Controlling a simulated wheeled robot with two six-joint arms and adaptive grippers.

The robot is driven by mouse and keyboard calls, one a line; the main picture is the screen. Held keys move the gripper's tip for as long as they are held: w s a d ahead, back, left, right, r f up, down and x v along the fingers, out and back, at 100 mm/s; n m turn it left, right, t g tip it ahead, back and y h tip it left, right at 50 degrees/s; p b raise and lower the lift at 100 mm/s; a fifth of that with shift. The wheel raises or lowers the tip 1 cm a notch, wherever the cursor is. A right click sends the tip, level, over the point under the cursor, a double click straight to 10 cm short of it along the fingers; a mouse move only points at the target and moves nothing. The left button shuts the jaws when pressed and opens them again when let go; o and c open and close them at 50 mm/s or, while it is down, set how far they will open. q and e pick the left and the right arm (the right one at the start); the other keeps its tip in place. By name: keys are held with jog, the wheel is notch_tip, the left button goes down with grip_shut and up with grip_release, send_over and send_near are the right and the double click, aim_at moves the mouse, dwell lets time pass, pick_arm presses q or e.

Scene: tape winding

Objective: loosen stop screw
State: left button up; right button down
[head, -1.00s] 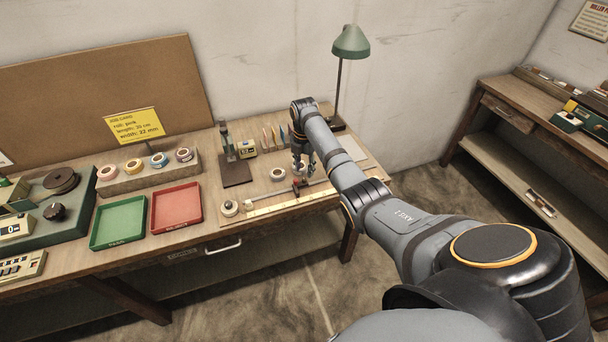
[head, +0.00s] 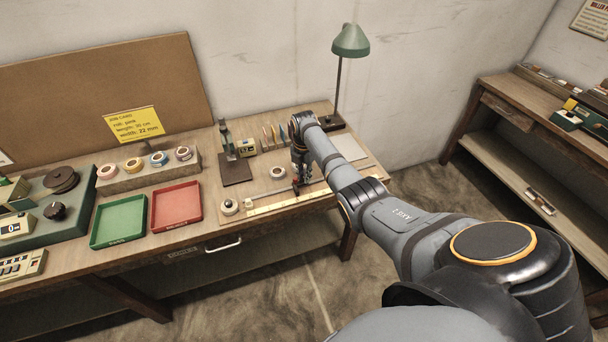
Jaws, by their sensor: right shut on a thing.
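The measuring rail (head: 262,206) with its pale yellow scale lies along the front right of the bench. Whether the screw has turned cannot be told. My left gripper is not in view.
A white tape roll (head: 278,172) lies just left of my right gripper. A dark-based press (head: 236,170) stands farther left, then a red tray (head: 177,206) and a green tray (head: 119,222). A green lamp (head: 350,42) stands behind my right arm.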

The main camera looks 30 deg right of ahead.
jog(key=shift+m, duration=0.3)
jog(key=shift+r+m+p, duration=0.15)
jog(key=shift+m+p, duration=0.55)
jog(key=shift+m, duration=0.3)
jog(key=m+p, duration=0.1)
jog(key=m, duration=0.2)
jog(key=shift+m, duration=0.3)
jog(key=m+p, duration=0.1)
jog(key=m, duration=0.3)
jog(key=shift+m, duration=0.3)
jog(key=shift+m+p, duration=0.5)
jog(key=shift+m, duration=1.4)
jog(key=c, duration=1.3)
grip_release()
